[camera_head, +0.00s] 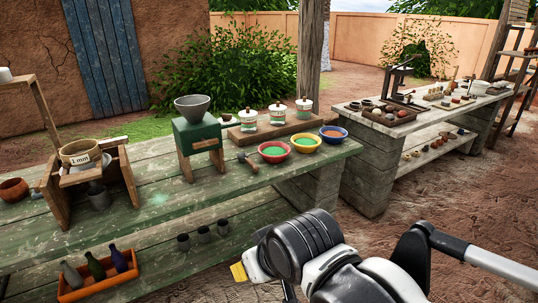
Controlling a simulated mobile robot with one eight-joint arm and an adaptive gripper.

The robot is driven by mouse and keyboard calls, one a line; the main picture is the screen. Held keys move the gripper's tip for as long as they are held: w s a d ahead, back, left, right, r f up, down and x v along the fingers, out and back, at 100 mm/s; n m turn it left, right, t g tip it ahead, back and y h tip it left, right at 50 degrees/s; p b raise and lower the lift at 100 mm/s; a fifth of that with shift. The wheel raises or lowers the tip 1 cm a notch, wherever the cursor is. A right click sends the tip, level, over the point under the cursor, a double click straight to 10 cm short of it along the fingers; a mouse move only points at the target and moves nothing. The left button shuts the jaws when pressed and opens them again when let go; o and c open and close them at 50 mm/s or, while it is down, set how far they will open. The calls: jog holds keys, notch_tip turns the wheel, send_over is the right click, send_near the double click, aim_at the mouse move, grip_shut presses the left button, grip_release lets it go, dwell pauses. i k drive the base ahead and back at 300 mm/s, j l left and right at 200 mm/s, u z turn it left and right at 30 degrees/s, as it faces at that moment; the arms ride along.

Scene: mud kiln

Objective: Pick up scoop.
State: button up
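A small dark tool with a short handle (247,162) lies on the green plank table, between the green box mill and the red bowl. It may be the scoop, but it is too small to be sure. Another small grey piece (37,193) lies beside the brown clay bowl at the far left and could also be a scoop. My gripper (240,272) is low in front of the table, well apart from both, at the end of my black and white arm. Only a yellow part shows clearly, and its fingers are mostly hidden.
The green table (160,205) holds a wooden sieve stand (82,158), a green box mill (197,140), lidded jars, and red (274,152), yellow and blue bowls. An orange crate (98,278) of bottles and dark cups are on its lower shelf. A second table (372,130) stands right.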

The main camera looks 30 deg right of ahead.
aim_at(242, 156)
jog(key=i+l, duration=0.2)
jog(key=i, duration=0.2)
jog(key=i+l, duration=0.15)
jog(key=i, duration=0.3)
jog(key=i+l, duration=0.2)
jog(key=i, duration=0.2)
jog(key=i+l, duration=0.2)
jog(key=i, duration=0.25)
jog(key=z, duration=0.05)
